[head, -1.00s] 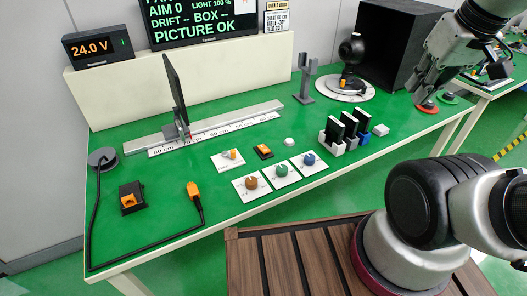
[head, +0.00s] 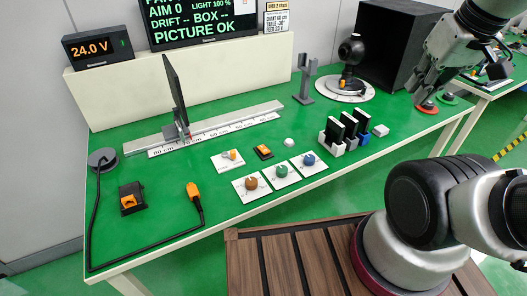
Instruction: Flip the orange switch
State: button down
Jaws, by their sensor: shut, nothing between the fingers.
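A small orange rocker switch (head: 264,152) in a black frame lies on the green table, behind the row of knobs. To its left is a white plate with a small orange-tipped lever (head: 233,155). I cannot tell the rocker's position at this size. My gripper (head: 418,98) hangs at the upper right, pointing down, shut and empty. It is far to the right of both, near the dark box and a red button.
Brown (head: 251,184), green (head: 281,171) and blue (head: 309,160) knobs line the front edge. A black socket with an orange part (head: 129,203) and an orange plug (head: 194,191) with cable lie left. Black slides in a holder (head: 343,134) stand between switch and gripper.

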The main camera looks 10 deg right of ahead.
aim_at(262, 149)
jog(key=i+l+u, duration=0.1)
jog(key=l+u, duration=0.55)
jog(key=i+j, duration=0.05)
